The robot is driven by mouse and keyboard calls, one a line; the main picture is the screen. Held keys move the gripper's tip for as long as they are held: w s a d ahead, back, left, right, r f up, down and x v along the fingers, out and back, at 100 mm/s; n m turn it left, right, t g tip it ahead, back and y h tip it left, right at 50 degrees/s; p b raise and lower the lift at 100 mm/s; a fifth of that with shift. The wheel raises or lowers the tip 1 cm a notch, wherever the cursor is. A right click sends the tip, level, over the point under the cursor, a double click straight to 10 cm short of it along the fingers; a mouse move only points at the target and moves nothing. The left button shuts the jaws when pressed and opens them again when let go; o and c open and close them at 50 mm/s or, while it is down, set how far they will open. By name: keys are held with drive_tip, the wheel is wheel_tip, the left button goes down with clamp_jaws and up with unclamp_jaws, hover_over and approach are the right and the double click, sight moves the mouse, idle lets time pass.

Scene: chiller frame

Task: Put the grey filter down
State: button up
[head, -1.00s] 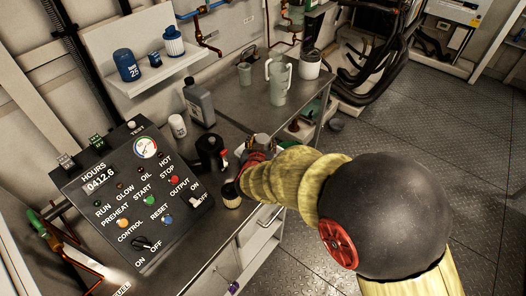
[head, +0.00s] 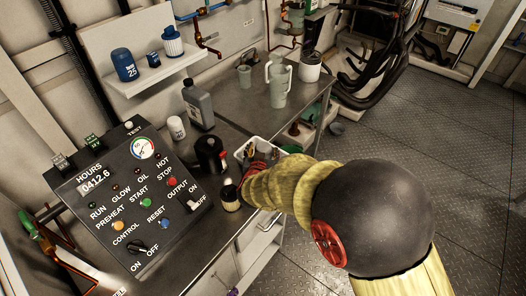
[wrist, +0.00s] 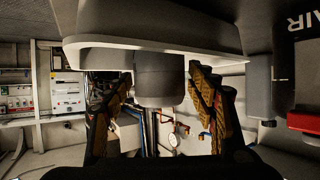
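The grey filter (wrist: 160,85) is a grey cylinder in the middle of the wrist view, between the two fingers of my gripper (wrist: 161,78). In the head view, my gripper (head: 256,160) is over the bench at the bin (head: 240,153), largely hidden by my arm. I cannot tell whether the filter touches the bin's bottom.
A black can with red (head: 210,155) and a small dark jar (head: 230,197) stand close left of my gripper. A grey bottle (head: 198,106) and a white tub (head: 176,128) stand behind. A pale jug (head: 279,88) stands farther back. The control panel (head: 125,190) is at left.

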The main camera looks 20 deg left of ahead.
drive_tip(key=shift+o, duration=0.4)
drive_tip(key=shift+r, duration=0.2)
drive_tip(key=p+v, duration=0.4)
drive_tip(key=v, duration=0.8)
drive_tip(key=d+r+g+y, duration=0.3)
drive_tip(key=d+r, duration=0.8)
drive_tip(key=r, duration=0.3)
drive_tip(key=s+d+r+m+g+h, duration=0.2)
drive_tip(key=s+d+g+h, duration=0.2)
drive_tip(key=s+d, duration=1.6)
drive_tip(key=d+h, duration=0.1)
drive_tip(key=d, duration=0.3)
